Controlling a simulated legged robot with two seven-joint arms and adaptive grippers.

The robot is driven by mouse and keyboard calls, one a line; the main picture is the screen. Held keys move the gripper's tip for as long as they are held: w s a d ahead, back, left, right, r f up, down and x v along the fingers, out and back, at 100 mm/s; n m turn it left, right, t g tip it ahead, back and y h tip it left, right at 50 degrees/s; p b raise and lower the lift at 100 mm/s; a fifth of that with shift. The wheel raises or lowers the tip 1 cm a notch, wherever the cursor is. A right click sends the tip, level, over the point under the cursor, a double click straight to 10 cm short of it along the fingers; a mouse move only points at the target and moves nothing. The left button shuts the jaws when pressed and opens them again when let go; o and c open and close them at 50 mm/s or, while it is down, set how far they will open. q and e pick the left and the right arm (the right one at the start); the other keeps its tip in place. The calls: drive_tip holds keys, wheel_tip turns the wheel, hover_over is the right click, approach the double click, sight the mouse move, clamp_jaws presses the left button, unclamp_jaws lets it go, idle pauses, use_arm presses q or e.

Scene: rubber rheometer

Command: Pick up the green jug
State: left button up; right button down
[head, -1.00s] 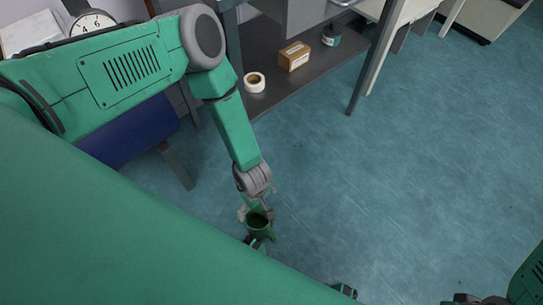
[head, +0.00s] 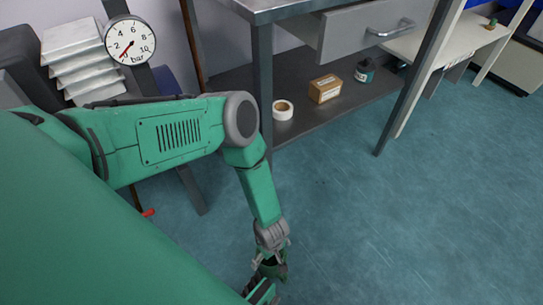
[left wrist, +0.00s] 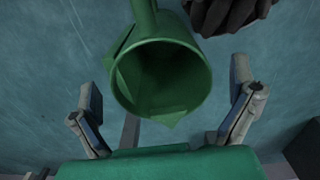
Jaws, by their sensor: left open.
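The green jug (head: 274,271) is at the lower middle of the head view, low against the blue floor. In the left wrist view the jug (left wrist: 187,52) shows its round open mouth towards the camera, with a pointed lip at the bottom and a green handle-like part at the top. My left gripper (head: 269,250) is at the jug, its arm reaching down from the left. In the left wrist view the fingers of this gripper (left wrist: 166,92) are spread, one on each side of the jug, with gaps visible. The jug's base is hidden.
A grey table (head: 262,10) with a drawer and lower shelf stands behind. The shelf holds a tape roll (head: 283,110), a cardboard box (head: 325,89) and a dark jar (head: 364,71). A pressure gauge (head: 130,40) is at upper left. The floor (head: 430,210) at right is clear.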

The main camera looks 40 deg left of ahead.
use_arm(q)
drive_tip(key=shift+w+f, duration=0.1)
drive_tip(key=shift+f, duration=0.5)
use_arm(e)
drive_tip(key=shift+d+f, duration=0.1)
drive_tip(key=shift+f, duration=0.3)
use_arm(q)
drive_tip(key=shift+c, duration=1.3)
drive_tip(key=c, duration=1.4)
